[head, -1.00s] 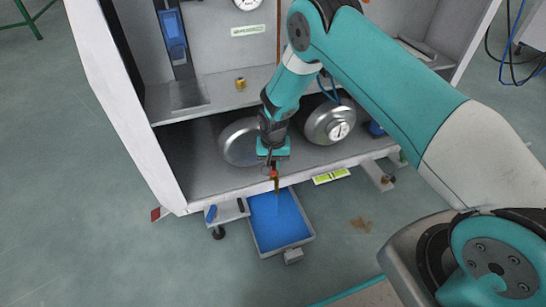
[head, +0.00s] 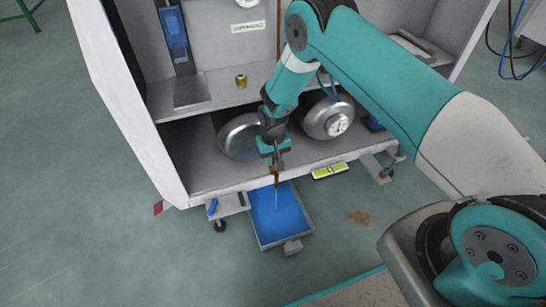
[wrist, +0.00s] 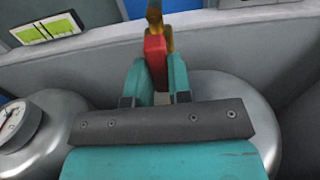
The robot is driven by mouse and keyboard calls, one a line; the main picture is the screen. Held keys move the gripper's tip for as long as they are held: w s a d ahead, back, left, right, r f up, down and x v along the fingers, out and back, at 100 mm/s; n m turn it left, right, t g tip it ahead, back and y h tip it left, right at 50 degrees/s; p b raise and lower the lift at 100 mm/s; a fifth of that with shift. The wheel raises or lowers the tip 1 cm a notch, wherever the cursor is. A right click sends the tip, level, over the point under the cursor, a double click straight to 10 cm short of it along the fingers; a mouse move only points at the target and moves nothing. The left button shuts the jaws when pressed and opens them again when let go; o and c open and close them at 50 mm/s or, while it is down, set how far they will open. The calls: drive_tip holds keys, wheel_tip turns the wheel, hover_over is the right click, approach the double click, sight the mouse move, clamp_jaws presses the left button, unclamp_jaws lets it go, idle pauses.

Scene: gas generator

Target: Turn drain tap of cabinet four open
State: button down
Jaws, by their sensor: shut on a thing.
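The drain tap (head: 275,178) is a small brass fitting at the front lower edge of the cabinet (head: 130,110). It also shows at the top of the wrist view (wrist: 154,14), with its red handle (wrist: 155,52) below it. My gripper (wrist: 157,78) is shut on the red handle, with a teal finger on each side. In the head view my gripper (head: 274,158) is just above the tap and hides most of the handle. A thin pale streak, apparently liquid, runs down from the tap over the blue-bottomed tray (head: 261,243).
Two rounded metal vessels stand on the lower shelf, a left one (head: 238,137) and a right one with a gauge (head: 325,118). A green-yellow label (head: 330,170) is on the sill. A small bracket with a blue item (head: 212,207) stands left of the tray.

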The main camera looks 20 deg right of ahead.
drive_tip(key=shift+s, duration=0.1)
drive_tip(key=c, duration=1)
unclamp_jaws()
drive_tip(key=shift+c, duration=0.2)
wheel_tip(320, 180, up, 8)
drive_tip(key=p, duration=0.3)
drive_tip(key=shift+f, duration=0.25)
